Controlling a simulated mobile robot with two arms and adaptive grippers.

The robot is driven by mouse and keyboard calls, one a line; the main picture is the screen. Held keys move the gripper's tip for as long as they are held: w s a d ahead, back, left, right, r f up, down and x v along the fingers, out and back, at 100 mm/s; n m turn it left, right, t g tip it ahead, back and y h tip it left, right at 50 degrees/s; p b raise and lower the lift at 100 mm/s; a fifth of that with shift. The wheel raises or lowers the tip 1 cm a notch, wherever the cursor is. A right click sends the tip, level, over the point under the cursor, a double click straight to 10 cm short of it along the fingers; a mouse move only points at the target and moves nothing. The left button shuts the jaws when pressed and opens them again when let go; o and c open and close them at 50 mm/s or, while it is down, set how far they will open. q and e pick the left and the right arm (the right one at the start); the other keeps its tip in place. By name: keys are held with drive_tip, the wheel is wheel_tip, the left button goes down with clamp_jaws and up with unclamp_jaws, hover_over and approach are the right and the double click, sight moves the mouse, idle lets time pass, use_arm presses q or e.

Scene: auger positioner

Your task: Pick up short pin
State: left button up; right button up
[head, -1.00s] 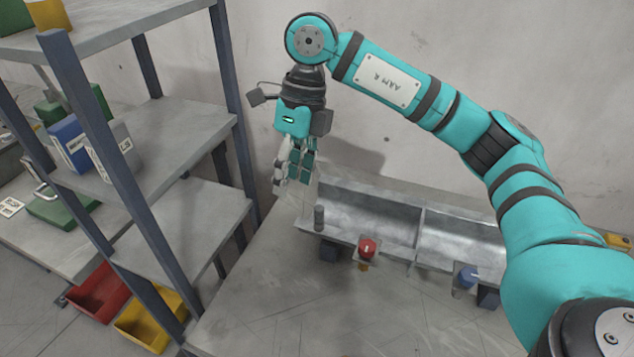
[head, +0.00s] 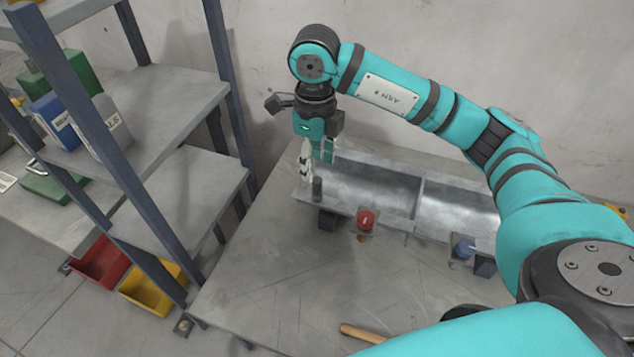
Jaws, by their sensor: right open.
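A small dark grey upright cylinder (head: 317,188), which looks like the short pin, stands at the left end of the metal trough (head: 375,185). My right gripper (head: 314,173) points down just above and behind it in the picture. Its fingers are apart, with one pale finger to the left of the cylinder's top. I cannot tell whether the fingers touch the cylinder. No object shows held between them. My left gripper is not in view.
A shelf rack (head: 190,190) stands to the left, with bottles and bins. A wooden handle (head: 360,333) lies near the front. The table's middle is mostly clear.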

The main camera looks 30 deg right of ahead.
sight(317, 180)
drive_tip(key=shift+s+f, duration=0.1)
drive_tip(key=shift+f, duration=0.45)
drive_tip(key=shift+f+p, duration=0.3)
drive_tip(key=shift+p, duration=0.2)
drive_tip(key=f+p, duration=0.1)
drive_tip(key=f, duration=0.1)
drive_tip(key=f+p, duration=0.1)
drive_tip(key=shift+d+f, duration=0.2)
drive_tip(key=shift+f, duration=0.6)
clamp_jaws()
